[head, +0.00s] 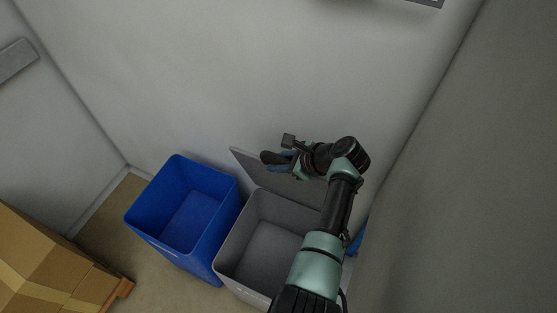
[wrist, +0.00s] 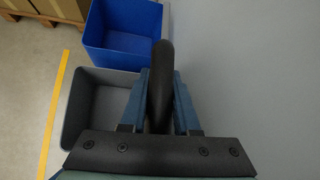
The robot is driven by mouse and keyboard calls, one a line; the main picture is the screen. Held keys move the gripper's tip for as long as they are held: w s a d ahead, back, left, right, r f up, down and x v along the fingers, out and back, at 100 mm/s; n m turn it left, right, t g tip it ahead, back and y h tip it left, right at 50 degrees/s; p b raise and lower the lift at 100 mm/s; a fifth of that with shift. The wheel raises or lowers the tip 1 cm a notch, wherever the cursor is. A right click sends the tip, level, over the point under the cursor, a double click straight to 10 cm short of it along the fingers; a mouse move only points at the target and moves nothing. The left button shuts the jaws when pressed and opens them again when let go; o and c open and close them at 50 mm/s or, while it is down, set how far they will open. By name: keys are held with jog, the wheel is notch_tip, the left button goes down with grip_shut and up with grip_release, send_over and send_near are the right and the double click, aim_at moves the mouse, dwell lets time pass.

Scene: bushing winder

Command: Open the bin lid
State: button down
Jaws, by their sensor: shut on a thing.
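The grey bin (head: 262,250) stands on the floor, and its inside shows empty. Its grey lid (head: 287,189) stands up steeply at the bin's back edge, near the wall, so the bin is open. My gripper (head: 283,160) is at the upper part of the lid. In the wrist view my gripper's blue fingers (wrist: 160,85) are shut on a black curved handle (wrist: 161,58), with one finger on each side. The grey bin also shows in the wrist view (wrist: 92,108), below and left of the fingers. My arm hides the bin's right side and part of the lid.
An open, empty blue bin (head: 182,205) stands close on the left of the grey bin. Cardboard boxes (head: 48,262) on a pallet are at the lower left. Walls close in behind and on the right. A blue item (head: 357,240) shows partly behind my arm.

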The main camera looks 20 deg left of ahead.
dwell(0.3)
jog(key=c, duration=0.7)
grip_release()
jog(key=shift+a, duration=0.1)
jog(key=shift+o, duration=0.2)
jog(key=v, duration=1.2)
jog(key=shift+w, duration=0.1)
